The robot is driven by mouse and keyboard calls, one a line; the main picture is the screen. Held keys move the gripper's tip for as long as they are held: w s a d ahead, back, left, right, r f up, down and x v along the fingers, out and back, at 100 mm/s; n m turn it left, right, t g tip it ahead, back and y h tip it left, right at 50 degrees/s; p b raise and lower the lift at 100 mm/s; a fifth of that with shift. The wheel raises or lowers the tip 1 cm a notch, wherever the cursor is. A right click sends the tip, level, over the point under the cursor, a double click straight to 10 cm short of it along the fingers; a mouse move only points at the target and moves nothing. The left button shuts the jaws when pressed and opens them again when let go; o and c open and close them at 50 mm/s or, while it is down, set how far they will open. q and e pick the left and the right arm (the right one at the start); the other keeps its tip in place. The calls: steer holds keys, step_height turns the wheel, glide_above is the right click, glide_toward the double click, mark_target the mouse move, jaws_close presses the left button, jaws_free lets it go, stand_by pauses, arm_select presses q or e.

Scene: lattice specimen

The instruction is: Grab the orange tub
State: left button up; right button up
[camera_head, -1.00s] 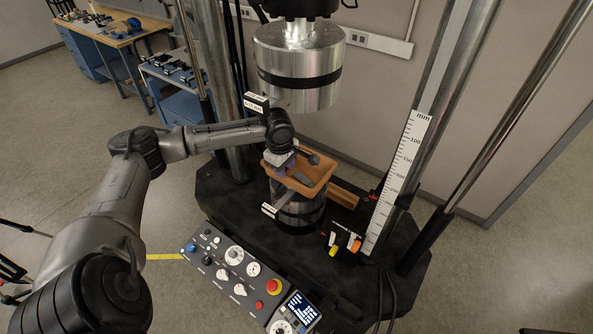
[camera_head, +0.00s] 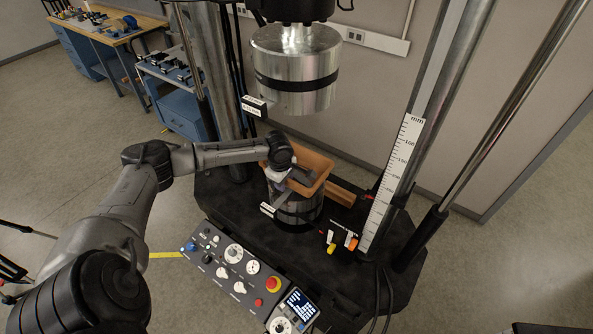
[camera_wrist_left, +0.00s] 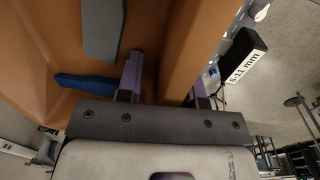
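The orange tub (camera_head: 318,163) sits on the round lower platen (camera_head: 300,210) of the test machine. My left gripper (camera_head: 277,178) is at the tub's left wall, with its fingers pointing down. In the left wrist view the tub wall (camera_wrist_left: 198,45) runs between the two purple-grey fingers (camera_wrist_left: 164,88), one inside the tub and one outside. A gap shows between the inner finger and the wall, so the gripper looks open around the wall. A grey piece (camera_wrist_left: 102,30) and a blue piece (camera_wrist_left: 85,84) lie in the tub. My right gripper is not in view.
The steel upper platen (camera_head: 293,70) hangs above the tub. A small black-and-white label block (camera_head: 254,105) is at the left. The control panel (camera_head: 245,270) is in front, and a millimetre scale (camera_head: 392,185) stands at the right beside the columns.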

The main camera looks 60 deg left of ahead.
arm_select(q)
steer(key=shift+c, duration=0.4)
jaws_close()
steer(key=shift+r, duration=0.15)
